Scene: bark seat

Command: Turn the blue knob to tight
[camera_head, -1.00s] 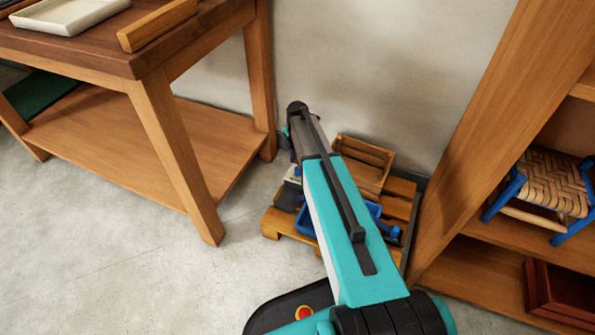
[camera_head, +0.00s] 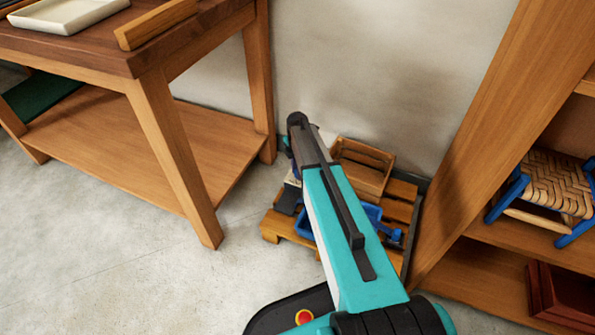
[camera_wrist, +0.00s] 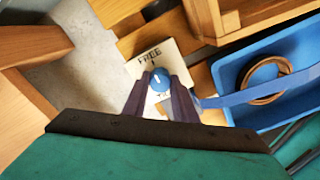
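The blue knob (camera_wrist: 158,80) sits on a pale label plate (camera_wrist: 143,68) in the wrist view. A short white line on the knob points up and slightly left, towards the word FREE. Lettering below the knob is partly hidden by my gripper and hard to read. My gripper (camera_wrist: 161,77) has its two dark fingers apart, one on each side of the knob. Whether the fingertips touch it, I cannot tell. In the head view my arm hides most of this spot, and the knob does not show clearly.
A blue tray (camera_wrist: 228,72) with a coiled ring (camera_wrist: 267,98) lies right of the plate. A wooden crate (camera_head: 362,168) stands behind on the wooden pallet (camera_head: 400,190). A wooden table (camera_head: 160,140) is at left, a shelf (camera_head: 470,140) at right. Open floor lies in front.

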